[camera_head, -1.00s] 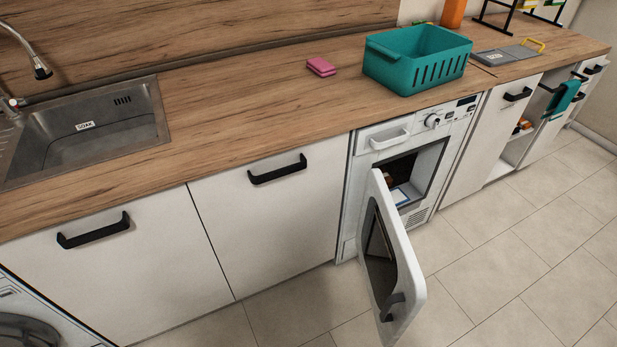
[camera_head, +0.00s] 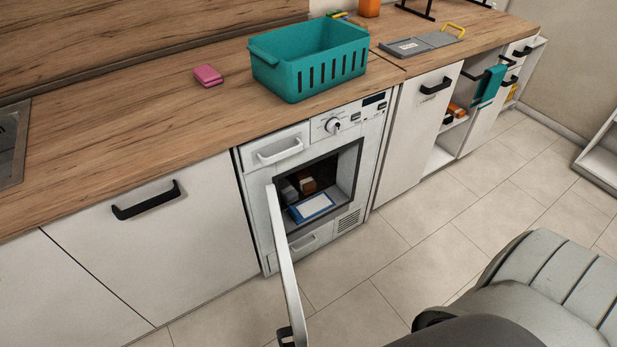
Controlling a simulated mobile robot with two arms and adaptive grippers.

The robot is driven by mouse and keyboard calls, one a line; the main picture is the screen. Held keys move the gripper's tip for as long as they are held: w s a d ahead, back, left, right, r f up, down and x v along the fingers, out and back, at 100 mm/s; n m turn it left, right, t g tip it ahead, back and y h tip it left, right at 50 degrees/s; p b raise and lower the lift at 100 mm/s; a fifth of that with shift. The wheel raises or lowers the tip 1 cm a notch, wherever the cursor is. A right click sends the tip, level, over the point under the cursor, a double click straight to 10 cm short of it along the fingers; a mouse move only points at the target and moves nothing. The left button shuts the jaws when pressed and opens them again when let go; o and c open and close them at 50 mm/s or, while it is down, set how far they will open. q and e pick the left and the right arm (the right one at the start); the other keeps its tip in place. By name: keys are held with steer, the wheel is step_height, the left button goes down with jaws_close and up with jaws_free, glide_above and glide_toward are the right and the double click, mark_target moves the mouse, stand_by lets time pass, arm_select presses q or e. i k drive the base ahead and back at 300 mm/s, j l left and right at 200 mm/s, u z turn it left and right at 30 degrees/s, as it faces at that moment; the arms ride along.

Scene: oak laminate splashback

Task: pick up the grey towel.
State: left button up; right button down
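The machine (camera_head: 255,185) under the counter stands with its white door (camera_head: 286,265) swung open. In its dark opening lie a small grey folded item (camera_head: 289,191), which may be the grey towel, a brown item (camera_head: 307,185) and a flat white item with a blue border (camera_head: 312,207). The inside is shadowed, so I cannot be sure that the grey item is a towel. Part of my own arm (camera_head: 545,285) fills the lower right, with no fingertips showing. My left gripper is not in view.
A teal basket (camera_head: 312,72) and a pink sponge (camera_head: 208,76) are on the wooden counter (camera_head: 120,165). A grey board with a yellow handle (camera_head: 420,43) lies farther right. A teal cloth (camera_head: 490,84) hangs at the right cabinets. The tiled floor (camera_head: 375,245) before the machine is partly clear.

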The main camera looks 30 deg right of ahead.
mark_target(289, 195)
steer(key=k+l, duration=0.1)
steer(key=l, duration=2.1)
steer(key=i+l+z, duration=0.15)
steer(key=l, duration=0.2)
steer(key=i+l+z, duration=0.15)
steer(key=l, duration=0.2)
steer(key=i+l+z, duration=0.15)
steer(key=i+l, duration=0.1)
steer(key=l, duration=0.05)
